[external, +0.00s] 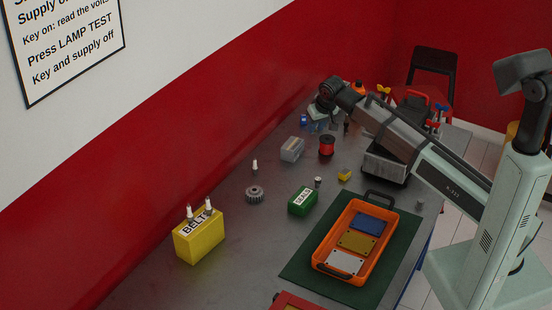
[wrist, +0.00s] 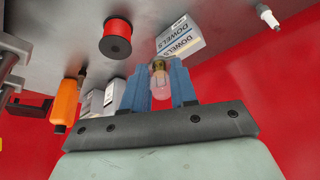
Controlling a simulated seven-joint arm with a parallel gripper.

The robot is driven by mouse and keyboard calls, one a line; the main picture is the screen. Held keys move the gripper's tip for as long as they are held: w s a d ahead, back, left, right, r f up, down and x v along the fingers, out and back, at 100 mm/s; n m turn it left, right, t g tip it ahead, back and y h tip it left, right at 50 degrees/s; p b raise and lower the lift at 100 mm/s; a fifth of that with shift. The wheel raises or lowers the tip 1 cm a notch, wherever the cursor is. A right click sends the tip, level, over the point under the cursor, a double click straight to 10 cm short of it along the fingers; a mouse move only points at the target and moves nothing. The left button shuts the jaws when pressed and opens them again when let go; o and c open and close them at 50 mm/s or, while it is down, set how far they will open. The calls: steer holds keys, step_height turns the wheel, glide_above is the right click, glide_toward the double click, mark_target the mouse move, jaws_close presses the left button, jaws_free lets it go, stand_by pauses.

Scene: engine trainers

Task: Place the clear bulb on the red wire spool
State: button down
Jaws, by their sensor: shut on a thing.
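My gripper (wrist: 160,88) has blue fingers and is shut on the clear bulb (wrist: 160,80), which has a brass base and a glass end. In the external view my gripper (external: 318,125) is at the far part of the bench, just left of and beyond the red wire spool (external: 326,146); the bulb cannot be made out there. The spool stands on the bench with dark ends, and in the wrist view it shows (wrist: 117,37) to the upper left of the bulb, apart from it.
A spark plug (external: 255,166), a gear (external: 254,194), a green seals box (external: 303,200) and a yellow belts box (external: 199,240) lie nearer. An orange tray (external: 318,245) sits on a green mat. An orange bottle (wrist: 65,102) is left in the wrist view.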

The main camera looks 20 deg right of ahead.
step_height(320, 180, up, 2)
glide_above(326, 138)
steer(key=s, duration=0.1)
steer(key=shift+s+d+f, duration=0.15)
steer(key=shift+s+f, duration=0.05)
steer(key=shift+f, duration=2.25)
steer(key=shift+s+d+f, duration=0.1)
steer(key=shift+s+f, duration=0.05)
steer(key=shift+f, duration=2.3)
steer(key=c, duration=0.9)
jaws_free()
steer(key=shift+f, duration=0.1)
steer(key=v, duration=1.2)
